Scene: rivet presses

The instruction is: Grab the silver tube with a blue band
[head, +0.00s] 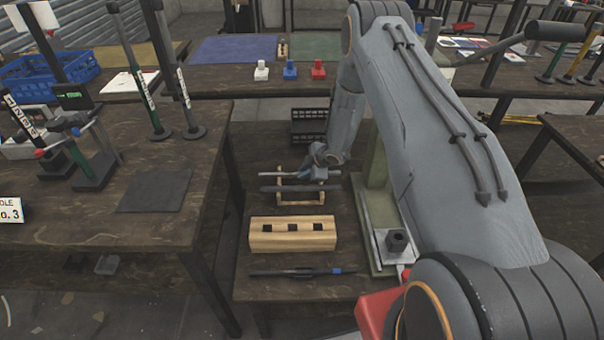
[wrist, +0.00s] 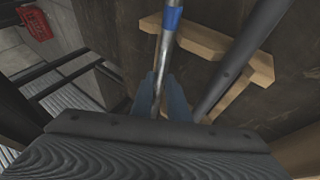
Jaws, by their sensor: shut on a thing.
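The silver tube with a blue band (wrist: 162,66) runs between my gripper's blue-grey fingers (wrist: 161,96) in the wrist view, and they are shut on it. The blue band (wrist: 172,19) lies beyond the fingers, near the top edge. In the head view the silver tube (head: 286,174) lies level at the back of a small wooden rack (head: 281,203), with my gripper (head: 314,174) at its right part. I cannot tell whether the tube touches the rack. A dark tube (head: 288,188) rests on the rack beside it, also in the wrist view (wrist: 236,66).
A wooden block with several square holes (head: 292,225) stands in front of the rack. A dark rod with a blue part (head: 300,272) lies nearer. Black crates (head: 308,127) stand behind, and a green press post (head: 375,205) is close on the right.

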